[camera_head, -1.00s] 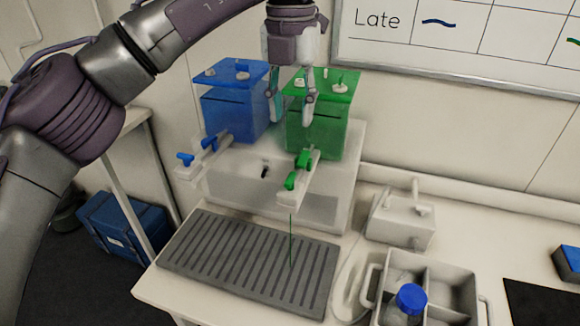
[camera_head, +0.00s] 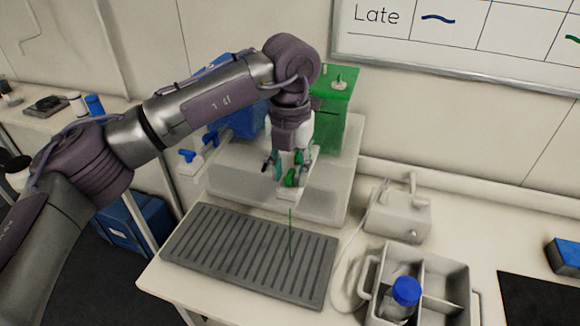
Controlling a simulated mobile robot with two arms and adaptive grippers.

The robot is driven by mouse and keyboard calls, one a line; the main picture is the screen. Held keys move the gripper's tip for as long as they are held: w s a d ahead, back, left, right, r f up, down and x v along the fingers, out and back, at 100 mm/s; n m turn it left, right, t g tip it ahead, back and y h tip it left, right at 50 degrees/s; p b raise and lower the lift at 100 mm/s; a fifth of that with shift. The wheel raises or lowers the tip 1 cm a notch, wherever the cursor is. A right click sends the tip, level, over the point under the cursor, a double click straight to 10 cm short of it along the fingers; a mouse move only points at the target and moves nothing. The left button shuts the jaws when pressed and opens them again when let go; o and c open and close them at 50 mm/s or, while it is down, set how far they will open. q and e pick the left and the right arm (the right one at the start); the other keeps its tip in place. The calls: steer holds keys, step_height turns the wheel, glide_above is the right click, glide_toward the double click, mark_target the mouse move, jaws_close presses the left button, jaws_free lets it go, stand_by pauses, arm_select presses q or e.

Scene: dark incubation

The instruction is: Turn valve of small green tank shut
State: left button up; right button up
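The small green tank (camera_head: 330,124) stands at the back of the white stand, partly hidden behind my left arm. Its green valve (camera_head: 291,180) sits on a white spout block in front of the tank. A thin green stream (camera_head: 291,234) runs from below the spout down to the grey drip tray (camera_head: 240,255). My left gripper (camera_head: 286,172) points down right at the valve, its fingers apart on either side of the green handle. Whether the fingers touch the handle I cannot tell. My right gripper is out of view.
A blue tank (camera_head: 251,118) with its blue valve (camera_head: 188,155) stands left of the green one, partly behind my arm. A white device (camera_head: 400,218) and a divided caddy (camera_head: 447,285) with a blue-capped bottle (camera_head: 405,293) stand on the right.

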arm_select(q)
jaws_close()
stand_by(0.4)
steer(key=m+b, duration=0.2)
steer(key=shift+f+m, duration=0.1)
steer(key=shift+m, duration=0.3)
steer(key=m+b, duration=0.1)
steer(key=m, duration=0.2)
steer(key=shift+m+b, duration=0.3)
steer(key=shift+b, duration=0.1)
steer(key=m+b, duration=0.1)
steer(key=m, duration=0.4)
steer(key=shift+m, duration=0.3)
steer(key=m, duration=0.5)
steer(key=shift+m, duration=0.4)
steer(key=shift+r, duration=0.2)
